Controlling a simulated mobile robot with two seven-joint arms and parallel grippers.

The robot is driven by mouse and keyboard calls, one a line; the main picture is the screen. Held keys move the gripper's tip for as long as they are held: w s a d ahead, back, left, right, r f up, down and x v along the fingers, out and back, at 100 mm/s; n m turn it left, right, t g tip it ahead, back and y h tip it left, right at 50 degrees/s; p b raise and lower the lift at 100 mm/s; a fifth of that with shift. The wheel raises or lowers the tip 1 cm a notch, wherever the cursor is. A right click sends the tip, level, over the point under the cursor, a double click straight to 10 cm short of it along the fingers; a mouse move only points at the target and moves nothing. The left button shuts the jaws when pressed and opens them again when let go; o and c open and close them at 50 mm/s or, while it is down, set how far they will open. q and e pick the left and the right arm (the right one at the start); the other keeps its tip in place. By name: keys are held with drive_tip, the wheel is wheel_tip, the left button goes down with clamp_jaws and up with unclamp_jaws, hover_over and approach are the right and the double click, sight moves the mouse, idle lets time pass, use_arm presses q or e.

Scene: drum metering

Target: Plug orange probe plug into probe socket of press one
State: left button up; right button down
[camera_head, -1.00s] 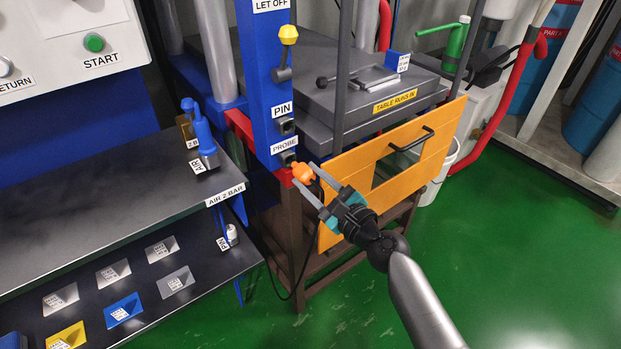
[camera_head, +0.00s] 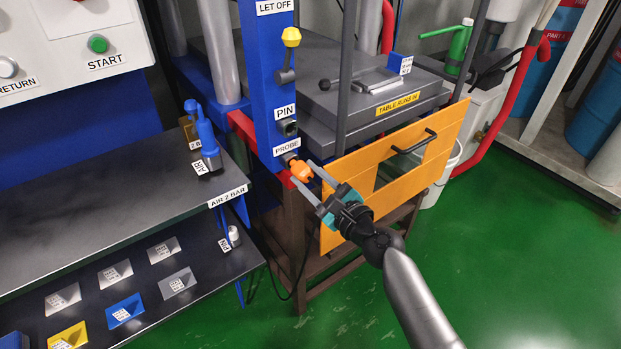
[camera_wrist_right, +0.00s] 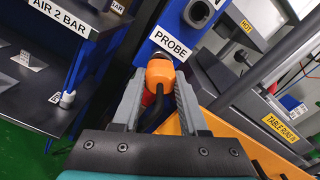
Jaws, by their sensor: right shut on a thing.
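The orange probe plug (camera_head: 299,170) is at the probe socket (camera_head: 289,158), just below the PROBE label on the blue press column (camera_head: 268,100). Its front end meets the socket mouth; I cannot tell how deep it sits. In the right wrist view the plug (camera_wrist_right: 159,74) shows between my fingers, with its dark cable (camera_wrist_right: 155,108) bending down behind it. My right gripper (camera_head: 310,174) is shut on the plug, reaching in from the lower right. The socket is mostly hidden by the plug in the wrist view. My left gripper is not in view.
The PIN socket (camera_head: 288,127) is just above. An orange panel with a black handle (camera_head: 400,155) stands close to the right of my gripper. A dark shelf (camera_head: 110,190) with a blue AIR fitting (camera_head: 205,135) is at left. Green floor (camera_head: 480,270) is clear at right.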

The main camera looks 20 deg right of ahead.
drive_tip(key=shift+x, duration=0.9)
drive_tip(key=shift+c, duration=1.8)
unclamp_jaws()
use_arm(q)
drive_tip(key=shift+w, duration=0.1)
use_arm(e)
drive_tip(key=shift+s, duration=0.1)
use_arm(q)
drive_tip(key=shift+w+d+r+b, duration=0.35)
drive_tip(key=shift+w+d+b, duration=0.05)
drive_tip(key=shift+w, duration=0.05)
use_arm(e)
drive_tip(key=v, duration=1.5)
